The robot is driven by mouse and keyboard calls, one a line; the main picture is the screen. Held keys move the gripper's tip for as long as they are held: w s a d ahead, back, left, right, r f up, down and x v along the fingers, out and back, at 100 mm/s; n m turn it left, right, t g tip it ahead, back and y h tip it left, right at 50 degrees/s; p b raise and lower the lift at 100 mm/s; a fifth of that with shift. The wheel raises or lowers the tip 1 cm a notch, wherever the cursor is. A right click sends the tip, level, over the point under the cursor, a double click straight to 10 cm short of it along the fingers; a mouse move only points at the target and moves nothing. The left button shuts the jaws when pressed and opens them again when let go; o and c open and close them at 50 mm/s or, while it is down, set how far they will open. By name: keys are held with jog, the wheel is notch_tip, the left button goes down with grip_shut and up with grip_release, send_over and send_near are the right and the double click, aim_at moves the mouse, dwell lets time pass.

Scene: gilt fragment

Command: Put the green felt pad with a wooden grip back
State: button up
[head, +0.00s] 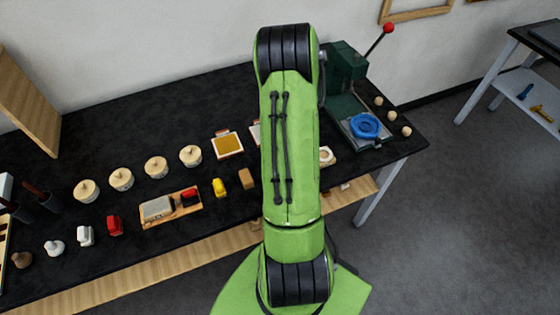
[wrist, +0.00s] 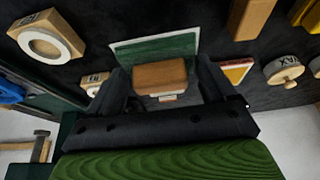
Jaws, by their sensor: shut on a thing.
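The green felt pad (wrist: 150,48) shows in the wrist view as a flat dark green piece with a pale edge. Its wooden grip (wrist: 160,75) is a brown block in front of it. My gripper (wrist: 160,84) is shut on the wooden grip, with a dark finger on each side. The black tabletop lies beyond the pad; I cannot tell whether the pad touches it. In the head view my green arm hides the gripper and the pad.
The black workbench (head: 130,118) carries several lidded pots (head: 190,155), a wooden tray (head: 182,210), a yellow block (head: 219,187) and a framed orange pad (head: 227,145). A green press (head: 345,68) with a blue ring (head: 364,125) stands right of my arm.

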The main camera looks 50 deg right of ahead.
notch_tip(320, 180, down, 6)
jog(key=shift+f, duration=0.2)
jog(key=shift+r, duration=0.1)
jog(key=o, duration=0.8)
jog(key=shift+c, duration=0.2)
